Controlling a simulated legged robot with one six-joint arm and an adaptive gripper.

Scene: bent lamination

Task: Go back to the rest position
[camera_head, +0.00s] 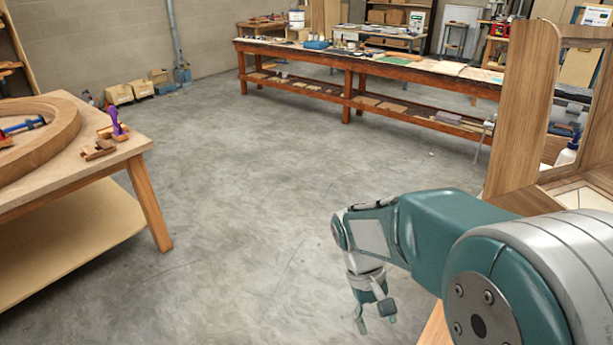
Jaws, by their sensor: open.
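My gripper (376,322) hangs at the end of my green and grey arm in the lower middle right of the view. It points down over bare concrete floor. Its fingers are apart and nothing shows between them. The arm reaches in from the right edge and hides part of the floor and of the wooden furniture there.
A wooden table (80,170) stands at left with a curved wood ring (62,128) and a purple-handled tool (117,122). A long workbench (390,68) crosses the back. A wooden cabinet (520,110) rises at right, near my arm. The middle floor (240,170) is clear.

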